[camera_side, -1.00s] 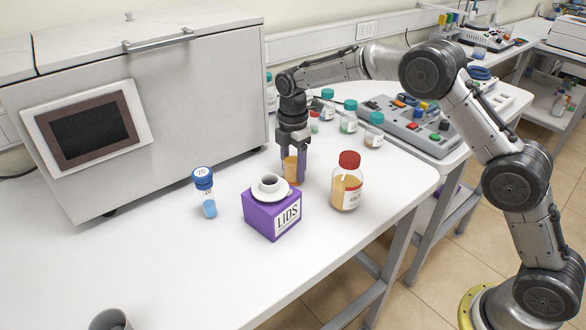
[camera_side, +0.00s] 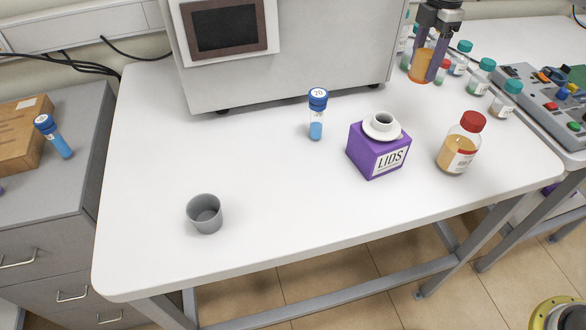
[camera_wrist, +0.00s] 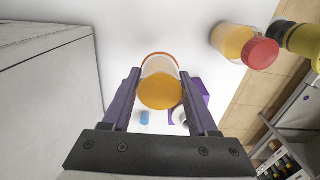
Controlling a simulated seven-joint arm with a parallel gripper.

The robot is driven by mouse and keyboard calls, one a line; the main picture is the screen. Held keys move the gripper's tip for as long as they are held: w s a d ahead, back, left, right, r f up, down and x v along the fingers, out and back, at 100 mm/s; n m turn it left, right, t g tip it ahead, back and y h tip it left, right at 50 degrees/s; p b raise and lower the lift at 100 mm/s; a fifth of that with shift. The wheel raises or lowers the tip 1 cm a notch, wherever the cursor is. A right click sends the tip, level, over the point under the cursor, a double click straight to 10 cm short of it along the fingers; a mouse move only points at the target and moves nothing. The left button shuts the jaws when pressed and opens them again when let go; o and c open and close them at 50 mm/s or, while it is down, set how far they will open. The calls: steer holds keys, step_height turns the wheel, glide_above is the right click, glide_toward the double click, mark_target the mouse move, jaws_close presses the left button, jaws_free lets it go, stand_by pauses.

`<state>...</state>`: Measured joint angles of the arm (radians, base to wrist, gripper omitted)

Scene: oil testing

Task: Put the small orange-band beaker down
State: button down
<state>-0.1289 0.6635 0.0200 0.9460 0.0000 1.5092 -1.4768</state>
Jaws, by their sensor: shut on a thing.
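My gripper (camera_side: 426,66) is shut on the small orange-band beaker (camera_side: 423,68), with one finger on each side of it. The beaker holds orange liquid and appears held above the white table, behind the purple LIDS box. In the wrist view the beaker (camera_wrist: 160,92) sits between the two dark fingers, and an orange band shows along its rim. Its underside and its exact height over the table cannot be told.
The LIDS box (camera_side: 378,153) carries a white lid piece. A blue-capped tube (camera_side: 317,115), a red-capped orange bottle (camera_side: 459,147) and a grey cup (camera_side: 205,214) stand on the table (camera_side: 270,200). Several teal-capped jars are at right. The front middle is clear.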

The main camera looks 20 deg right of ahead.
step_height(320, 180, up, 4)
steer(key=shift+r, duration=0.1)
steer(key=shift+s+a+r, duration=0.2)
steer(key=shift+a, duration=0.35)
steer(key=s+a, duration=1.8)
steer(key=a, duration=0.4)
steer(key=w+a+f, duration=0.2)
steer(key=w+f, duration=0.1)
steer(key=f, duration=0.1)
steer(key=w+a+f, duration=0.3)
steer(key=f, duration=0.2)
steer(key=w+a+f, duration=0.3)
steer(key=f, duration=0.1)
steer(key=shift+w+a+f, duration=0.1)
steer(key=shift+w+f, duration=0.2)
steer(key=shift+f, duration=0.1)
steer(key=shift+w+a+f, duration=0.3)
steer(key=shift+f, duration=0.25)
steer(key=shift+w+f, duration=0.15)
steer(key=shift+f, duration=1.5)
